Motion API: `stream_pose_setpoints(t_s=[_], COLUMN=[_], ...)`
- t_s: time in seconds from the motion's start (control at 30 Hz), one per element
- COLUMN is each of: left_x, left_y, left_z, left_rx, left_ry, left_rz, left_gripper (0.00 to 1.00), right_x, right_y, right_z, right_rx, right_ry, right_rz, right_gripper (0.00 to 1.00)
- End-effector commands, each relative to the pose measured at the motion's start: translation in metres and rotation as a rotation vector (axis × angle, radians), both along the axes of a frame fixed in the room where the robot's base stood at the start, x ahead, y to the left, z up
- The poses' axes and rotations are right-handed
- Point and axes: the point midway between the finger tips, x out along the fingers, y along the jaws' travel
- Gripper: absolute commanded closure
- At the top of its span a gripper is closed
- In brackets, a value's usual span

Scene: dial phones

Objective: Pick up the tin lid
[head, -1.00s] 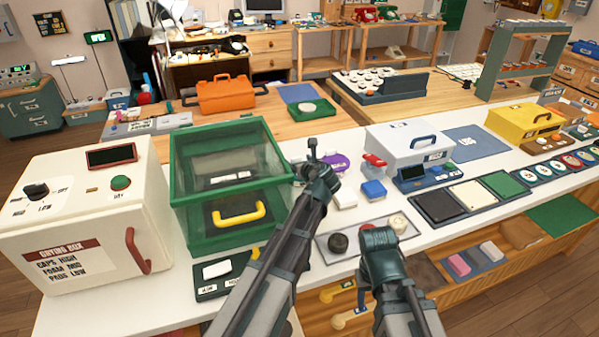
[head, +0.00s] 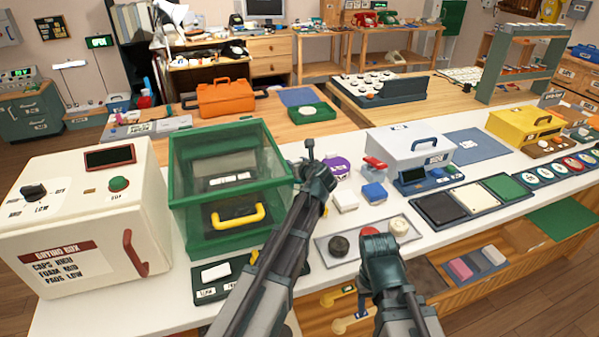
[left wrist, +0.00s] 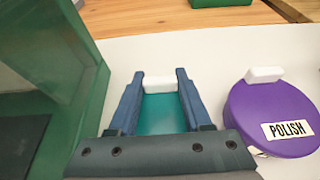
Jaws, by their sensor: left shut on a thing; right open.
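A round purple tin top (left wrist: 275,115) with a white knob and a POLISH label lies on the white counter, right of my left gripper (left wrist: 157,75) in the left wrist view. In the head view the purple top (head: 337,166) is partly hidden behind my left gripper (head: 310,150).
A green clear-sided case (head: 228,165) stands close left of my left gripper. White and blue blocks (head: 374,191) lie to its right. A tray of round pucks (head: 350,258) is by my right gripper. A white box (head: 405,147) stands behind.

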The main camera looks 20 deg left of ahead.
Motion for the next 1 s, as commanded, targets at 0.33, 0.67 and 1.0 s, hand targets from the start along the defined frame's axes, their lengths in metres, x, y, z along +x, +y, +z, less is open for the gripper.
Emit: stream_pose_setpoints(t_s=[0.33,0.67,1.0], left_x=[0.0,0.0,0.0], left_y=[0.0,0.0,0.0], left_z=[0.007,0.045,0.094], left_rx=[0.0,0.0,0.001], left_ry=[0.0,0.0,0.002], left_rz=[0.0,0.001,0.001], left_gripper=[1.0,1.0,1.0], right_x=[0.0,0.0,0.0], right_y=[0.0,0.0,0.0], right_z=[0.007,0.045,0.094], right_rx=[0.0,0.0,0.0], right_ry=[0.0,0.0,0.0], right_rz=[0.0,0.0,-0.001], right_gripper=[0.5,0.5,0.5])
